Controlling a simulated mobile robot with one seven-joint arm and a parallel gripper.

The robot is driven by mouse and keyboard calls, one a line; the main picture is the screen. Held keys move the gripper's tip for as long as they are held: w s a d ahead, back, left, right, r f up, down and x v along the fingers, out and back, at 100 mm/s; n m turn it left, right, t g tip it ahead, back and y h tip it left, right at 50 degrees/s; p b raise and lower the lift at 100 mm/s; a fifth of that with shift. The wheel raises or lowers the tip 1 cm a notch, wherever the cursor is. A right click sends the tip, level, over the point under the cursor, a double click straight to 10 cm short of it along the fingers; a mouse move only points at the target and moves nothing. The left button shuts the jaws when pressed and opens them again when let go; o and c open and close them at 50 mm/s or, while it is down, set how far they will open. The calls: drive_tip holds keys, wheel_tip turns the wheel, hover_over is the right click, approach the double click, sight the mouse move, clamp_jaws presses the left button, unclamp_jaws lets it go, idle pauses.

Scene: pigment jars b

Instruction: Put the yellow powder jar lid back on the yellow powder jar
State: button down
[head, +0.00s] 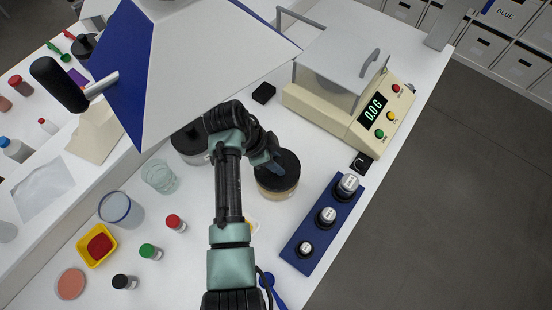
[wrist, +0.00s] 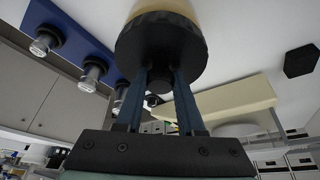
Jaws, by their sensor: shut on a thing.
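The yellow powder jar (head: 275,192), a squat jar with pale yellow contents, stands on the white bench right of my arm in the head view. Its black lid (head: 287,163) sits over the mouth and looks level; I cannot tell whether it is fully seated. In the wrist view the round black lid (wrist: 183,45) fills the upper middle, with the yellowish jar body (wrist: 165,8) directly behind it. My gripper (wrist: 160,78) is shut on the lid's small knob, its blue fingers on either side. In the head view my gripper (head: 268,168) partly covers the lid.
A balance (head: 345,110) reading 0.0 stands behind the jar. A blue block (head: 322,225) with several metal weights is to the right. Another dark-lidded jar (head: 188,146) stands left, partly hidden by my arm. Small bottles, a glass beaker (head: 158,174) and a yellow tray (head: 82,234) lie further left.

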drive_tip(key=shift+f, duration=0.25)
idle(0.4)
drive_tip(key=shift+c, duration=2.2)
unclamp_jaws()
drive_tip(key=shift+r, duration=0.1)
drive_tip(key=shift+r+p, duration=2.45)
drive_tip(key=shift+r, duration=0.5)
